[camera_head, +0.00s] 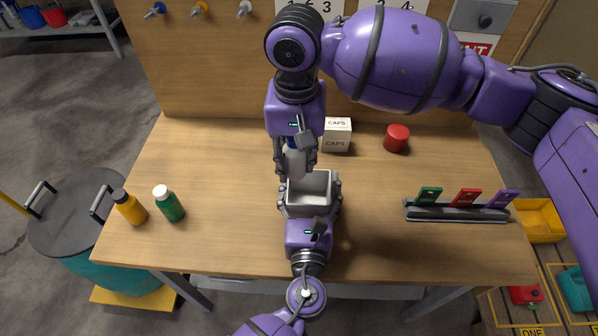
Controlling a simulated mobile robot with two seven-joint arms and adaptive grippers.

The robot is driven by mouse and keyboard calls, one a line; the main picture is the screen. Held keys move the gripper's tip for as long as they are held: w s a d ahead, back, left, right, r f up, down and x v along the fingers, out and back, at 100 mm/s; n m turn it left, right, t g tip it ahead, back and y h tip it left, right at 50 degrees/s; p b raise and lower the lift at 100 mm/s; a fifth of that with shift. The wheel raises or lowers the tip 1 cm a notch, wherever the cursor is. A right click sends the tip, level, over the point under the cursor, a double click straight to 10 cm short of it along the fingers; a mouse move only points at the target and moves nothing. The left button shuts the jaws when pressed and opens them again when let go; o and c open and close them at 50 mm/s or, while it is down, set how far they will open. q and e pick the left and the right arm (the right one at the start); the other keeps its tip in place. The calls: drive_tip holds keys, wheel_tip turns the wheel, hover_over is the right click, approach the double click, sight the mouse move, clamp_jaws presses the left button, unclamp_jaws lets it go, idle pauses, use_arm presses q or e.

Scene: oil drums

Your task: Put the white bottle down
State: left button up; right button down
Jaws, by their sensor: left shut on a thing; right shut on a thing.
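The white bottle (296,164) hangs upright, mostly hidden, in my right gripper (295,158). A bit of blue shows at its top. My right arm reaches in from the right and points down, its fingers shut around the bottle. The bottle's lower end is at the back edge of a small open light-grey box (309,208); I cannot tell whether it is inside, above or behind it. My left gripper (310,192) comes from the front edge and is shut on this box, with fingers along its left and right sides.
A yellow-orange bottle (129,207) and a green bottle (169,204) stand at the table's left. A CAPS box (337,136) and red cap (397,138) are at the back. A rack (457,212) with coloured cards is at the right. The wooden table (225,215) is clear left of centre.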

sight(297, 174)
drive_tip(key=shift+f, duration=2.1)
drive_tip(key=shift+f, duration=0.2)
drive_tip(key=c, duration=1.4)
unclamp_jaws()
drive_tip(key=shift+o, duration=0.2)
wheel_tip(297, 174, up, 12)
drive_tip(key=shift+r, duration=0.25)
use_arm(q)
drive_tip(key=o, duration=1.3)
drive_tip(key=shift+c, duration=0.2)
